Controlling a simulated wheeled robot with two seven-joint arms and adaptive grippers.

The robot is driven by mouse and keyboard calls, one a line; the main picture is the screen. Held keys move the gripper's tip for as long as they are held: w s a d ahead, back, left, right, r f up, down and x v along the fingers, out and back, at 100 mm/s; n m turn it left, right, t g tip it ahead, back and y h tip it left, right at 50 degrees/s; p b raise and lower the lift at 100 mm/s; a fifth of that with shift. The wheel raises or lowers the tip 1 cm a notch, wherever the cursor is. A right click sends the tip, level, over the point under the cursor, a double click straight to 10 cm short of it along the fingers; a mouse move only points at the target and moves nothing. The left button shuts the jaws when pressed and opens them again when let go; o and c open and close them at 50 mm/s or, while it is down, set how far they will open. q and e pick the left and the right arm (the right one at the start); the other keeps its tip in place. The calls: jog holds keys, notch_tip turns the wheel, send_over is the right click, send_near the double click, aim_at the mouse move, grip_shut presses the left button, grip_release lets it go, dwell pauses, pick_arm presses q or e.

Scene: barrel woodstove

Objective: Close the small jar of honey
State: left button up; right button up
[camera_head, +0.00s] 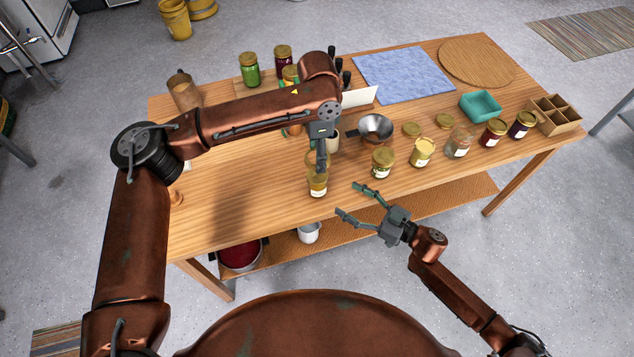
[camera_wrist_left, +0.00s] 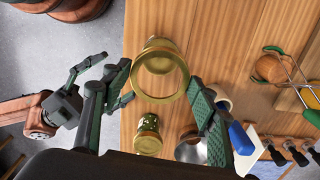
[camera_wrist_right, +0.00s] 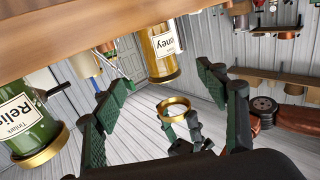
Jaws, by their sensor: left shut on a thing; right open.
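The small honey jar (camera_head: 317,190) stands upright near the table's front edge. It shows upside down in the right wrist view (camera_wrist_right: 163,52), where its label reads "Honey". My left gripper (camera_head: 321,165) is shut on a gold ring-shaped lid (camera_wrist_left: 160,75). The lid also shows in the right wrist view (camera_wrist_right: 173,109), above the jar's mouth with a gap between them. In the left wrist view the jar shows partly behind the lid. My right gripper (camera_head: 352,203) is open and empty, low beside the front edge, to the right of the jar.
A relish jar (camera_head: 382,162) with a gold lid stands right of the honey jar. Further right are a pale-filled jar (camera_head: 422,153), a clear jar (camera_head: 458,144) and two dark jars. Two loose lids (camera_head: 412,129) lie behind, near a metal bowl (camera_head: 375,127).

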pick_arm(q)
jog(key=shift+s+r, duration=0.15)
jog(key=shift+s, duration=0.15)
jog(key=shift+w+f, duration=0.35)
jog(key=shift+w, duration=0.15)
pick_arm(e)
jog(key=x, duration=0.3)
jog(key=shift+w+d+f, duration=0.1)
jog(key=shift+w+d, duration=0.05)
pick_arm(q)
jog(key=shift+s+r, duration=0.1)
jog(key=shift+s, duration=0.05)
pick_arm(e)
jog(key=x, duration=0.9)
jog(key=c, duration=1.8)
pick_arm(q)
jog(key=shift+f, duration=2.45)
